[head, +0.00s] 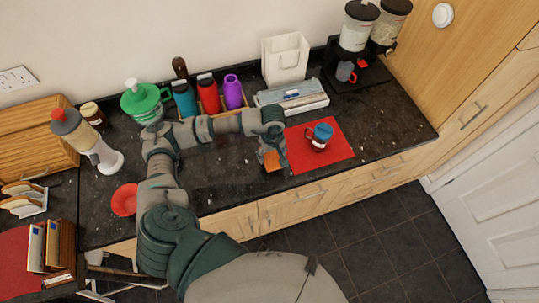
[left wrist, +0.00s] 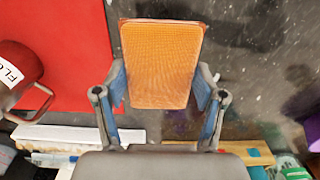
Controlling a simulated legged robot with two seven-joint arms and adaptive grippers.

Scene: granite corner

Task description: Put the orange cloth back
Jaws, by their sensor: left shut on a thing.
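My left gripper (head: 271,153) is over the dark counter, just left of the red mat. It is shut on the orange cloth (head: 272,161), which shows as a small orange patch under the gripper. In the left wrist view the orange cloth (left wrist: 161,62) is a flat, upright-looking block between the two blue fingers of the left gripper (left wrist: 160,90). I cannot tell whether the cloth touches the counter. My right gripper is not in view.
Behind are a white-and-blue box (head: 294,98), colored bottles (head: 209,94) and a white holder (head: 286,59). A red round item (head: 124,200) lies at left. The counter (head: 225,178) near its front edge is clear.

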